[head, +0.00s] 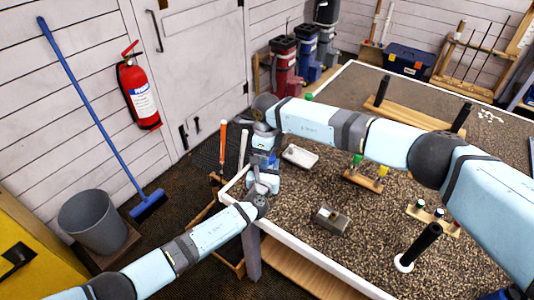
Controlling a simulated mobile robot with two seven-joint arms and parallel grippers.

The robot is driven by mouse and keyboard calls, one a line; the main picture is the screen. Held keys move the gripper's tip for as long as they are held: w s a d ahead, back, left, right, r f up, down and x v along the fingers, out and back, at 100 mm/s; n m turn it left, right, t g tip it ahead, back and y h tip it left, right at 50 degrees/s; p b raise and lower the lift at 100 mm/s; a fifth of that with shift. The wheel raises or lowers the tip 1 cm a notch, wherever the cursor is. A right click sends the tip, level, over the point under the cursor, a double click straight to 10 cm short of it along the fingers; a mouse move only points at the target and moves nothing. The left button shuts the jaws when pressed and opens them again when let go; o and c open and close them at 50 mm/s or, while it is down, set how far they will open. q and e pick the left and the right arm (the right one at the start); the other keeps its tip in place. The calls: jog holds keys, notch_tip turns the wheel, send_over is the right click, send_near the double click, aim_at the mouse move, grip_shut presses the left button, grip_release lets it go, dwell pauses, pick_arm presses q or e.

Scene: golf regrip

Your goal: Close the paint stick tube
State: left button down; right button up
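My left gripper (262,170) is at the table's left corner, at the end of the arm from the lower left. My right gripper (268,156) is just above it, reaching down from the arm that crosses the table. The two hands nearly meet and overlap in the picture. Their fingers are too small and crowded to tell open from shut, and I cannot make out a tube or cap between them. Paint sticks with green (357,159) and yellow (383,170) tops stand in a small wooden rack (362,182) mid-table.
A white tray (300,156) and a metal block (331,220) lie on the speckled table. Another wooden rack (433,220) holds several small capped items. A black grip (420,244) stands at the front right. Orange and white shafts (223,145) rise by the left corner.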

jog(key=shift+r, duration=0.1)
jog(key=shift+r, duration=2.15)
pick_arm(q)
jog(key=shift+a, duration=0.1)
pick_arm(e)
jog(key=shift+c, duration=1.4)
jog(key=shift+s+a+r+m, duration=0.15)
jog(key=shift+a+r+m, duration=0.2)
jog(key=shift+r+m, duration=0.4)
jog(key=shift+d+r+m, duration=0.2)
jog(key=shift+r+m, duration=0.45)
jog(key=shift+d+r+m, duration=0.2)
jog(key=shift+r+m, duration=0.05)
jog(key=shift+m, duration=0.05)
jog(key=shift+f, duration=0.15)
jog(key=shift+f, duration=3.9)
